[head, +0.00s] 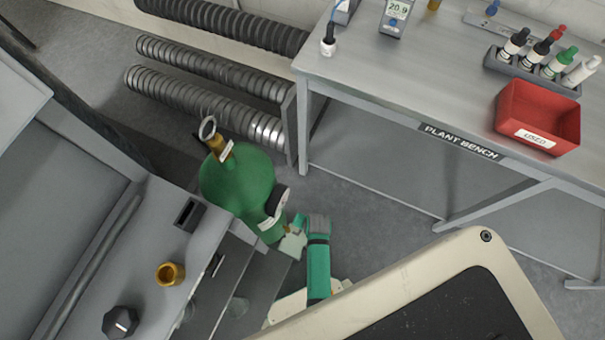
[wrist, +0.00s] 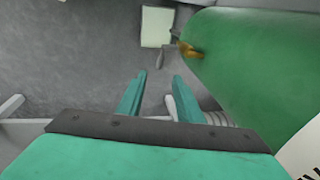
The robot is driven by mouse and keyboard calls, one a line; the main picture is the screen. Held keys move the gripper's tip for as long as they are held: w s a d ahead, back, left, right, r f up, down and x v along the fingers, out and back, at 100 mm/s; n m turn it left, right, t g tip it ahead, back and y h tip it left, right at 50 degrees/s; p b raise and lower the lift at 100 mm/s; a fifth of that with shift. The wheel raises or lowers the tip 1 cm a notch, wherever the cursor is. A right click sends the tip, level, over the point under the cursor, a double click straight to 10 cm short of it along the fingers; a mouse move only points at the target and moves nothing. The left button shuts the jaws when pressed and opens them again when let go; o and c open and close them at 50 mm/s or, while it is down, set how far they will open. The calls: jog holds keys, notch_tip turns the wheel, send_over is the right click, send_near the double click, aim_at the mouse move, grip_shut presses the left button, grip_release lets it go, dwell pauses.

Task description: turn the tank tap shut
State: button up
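A green tank (head: 237,185) stands between the grey cabinet and the bench in the head view. A brass valve (head: 222,148) with a metal ring is at its top. The tank (wrist: 262,60) fills the right of the wrist view. A small brass tap (wrist: 190,50) sticks out from its side there, with a thin dark part at its tip. My gripper (wrist: 158,75) is open, with its two teal fingers apart and nothing between them. The tap lies just beyond and right of the right fingertip, apart from it. In the head view, the fingers are hard to make out beside the tank.
The plant bench (head: 345,70) holds a red bin (head: 538,117) and a bottle rack. The grey cabinet top (head: 150,235) carries a brass cup (head: 170,273) and a black knob (head: 120,321). Ribbed pipes (head: 205,97) run behind the tank. Bare floor shows under the bench.

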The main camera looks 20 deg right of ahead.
jog(key=shift+m+g+y, duration=0.4)
jog(key=f, duration=0.3)
jog(key=w+f, duration=0.1)
jog(key=f, duration=0.3)
jog(key=w+f, duration=0.1)
jog(key=f, duration=0.3)
jog(key=shift+w+a+f, duration=0.15)
jog(key=shift+w+a, duration=0.05)
jog(key=shift+w, duration=0.05)
grip_shut()
